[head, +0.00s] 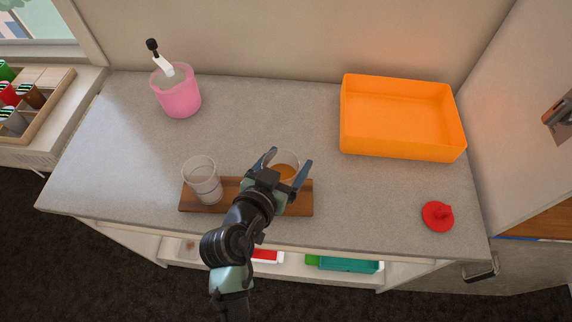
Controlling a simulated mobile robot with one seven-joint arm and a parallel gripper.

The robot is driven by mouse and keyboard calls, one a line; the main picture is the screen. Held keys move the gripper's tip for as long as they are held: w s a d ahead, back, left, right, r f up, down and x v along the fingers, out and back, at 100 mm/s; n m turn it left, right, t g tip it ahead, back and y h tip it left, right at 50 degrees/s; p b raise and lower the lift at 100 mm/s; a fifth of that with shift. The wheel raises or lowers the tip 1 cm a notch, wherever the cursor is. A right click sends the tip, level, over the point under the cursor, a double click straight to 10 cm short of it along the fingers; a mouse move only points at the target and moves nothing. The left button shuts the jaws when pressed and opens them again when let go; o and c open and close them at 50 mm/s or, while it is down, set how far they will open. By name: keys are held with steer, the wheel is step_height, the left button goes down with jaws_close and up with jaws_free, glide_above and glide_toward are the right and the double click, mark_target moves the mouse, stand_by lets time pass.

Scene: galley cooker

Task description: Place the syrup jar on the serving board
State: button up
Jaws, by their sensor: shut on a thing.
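The syrup jar (285,171) is clear glass with amber syrup inside. It is upright between the two fingers of my gripper (288,160), which is shut on it. The serving board (302,207) is a long brown wooden board near the front edge of the counter. The jar is over or at the right part of the board. My gripper and wrist hide its base, so I cannot tell whether it touches the board. My arm also covers the board's middle.
A clear glass jar (203,182) stands on the board's left end. A pink pot (178,97) with a white, black-tipped utensil stands at the back left. An orange bin (402,142) is at the back right, and a red lid (437,217) lies at the front right. The centre back is clear.

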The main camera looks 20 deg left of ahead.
mark_target(288, 170)
steer(key=shift+f, duration=1.35)
steer(key=shift+f, duration=0.2)
steer(key=o, duration=1.6)
steer(key=shift+c, duration=0.2)
steer(key=shift+r, duration=0.15)
